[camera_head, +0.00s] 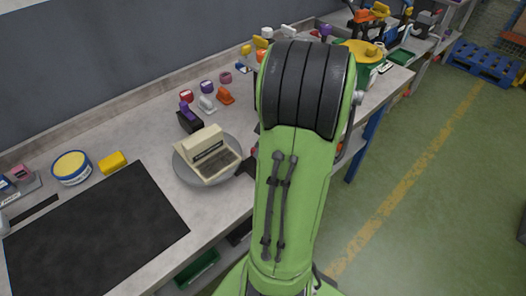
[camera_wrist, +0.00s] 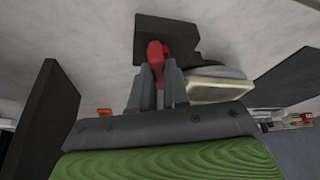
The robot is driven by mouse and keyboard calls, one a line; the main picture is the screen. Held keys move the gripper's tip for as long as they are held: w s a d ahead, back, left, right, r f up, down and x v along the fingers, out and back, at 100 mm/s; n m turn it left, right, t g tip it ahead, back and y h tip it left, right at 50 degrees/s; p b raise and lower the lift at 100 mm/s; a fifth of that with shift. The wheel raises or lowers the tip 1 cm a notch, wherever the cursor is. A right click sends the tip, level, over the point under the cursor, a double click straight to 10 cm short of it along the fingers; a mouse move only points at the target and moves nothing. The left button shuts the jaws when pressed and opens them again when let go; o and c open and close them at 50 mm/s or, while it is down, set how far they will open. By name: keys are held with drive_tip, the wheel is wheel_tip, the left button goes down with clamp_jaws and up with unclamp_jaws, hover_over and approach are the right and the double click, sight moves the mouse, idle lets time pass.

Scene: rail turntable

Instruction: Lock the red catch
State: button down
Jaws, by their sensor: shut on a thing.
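In the wrist view the red catch (camera_wrist: 156,53) stands on a dark block (camera_wrist: 187,33) on the grey bench top. My gripper (camera_wrist: 158,75) is shut on the red catch, with one grey finger on each side of it. The fingers hide parts of its sides, so I cannot tell whether the catch is locked. In the head view my green arm covers the gripper and the catch.
A grey round turntable (camera_head: 182,173) carries a cream machine (camera_head: 211,153) left of my arm; the machine's edge (camera_wrist: 218,92) is close beside my fingers in the wrist view. A black mat (camera_head: 95,235), yellow tin (camera_head: 71,167) and small coloured parts lie on the bench.

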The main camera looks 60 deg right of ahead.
drive_tip(key=shift+s+a+f+m+h+b, duration=0.15)
drive_tip(key=shift+m+h+b, duration=0.25)
drive_tip(key=shift+m, duration=0.65)
drive_tip(key=shift+a+f+m+h+b, duration=0.1)
drive_tip(key=shift+m+h+b, duration=0.25)
drive_tip(key=shift+m, duration=0.7)
drive_tip(key=c, duration=1.1)
unclamp_jaws()
drive_tip(key=shift+d, duration=0.1)
drive_tip(key=shift+r, duration=0.1)
drive_tip(key=shift+r, duration=0.3)
drive_tip(key=p+v, duration=0.5)
drive_tip(key=v, duration=1)
drive_tip(key=shift+r, duration=0.1)
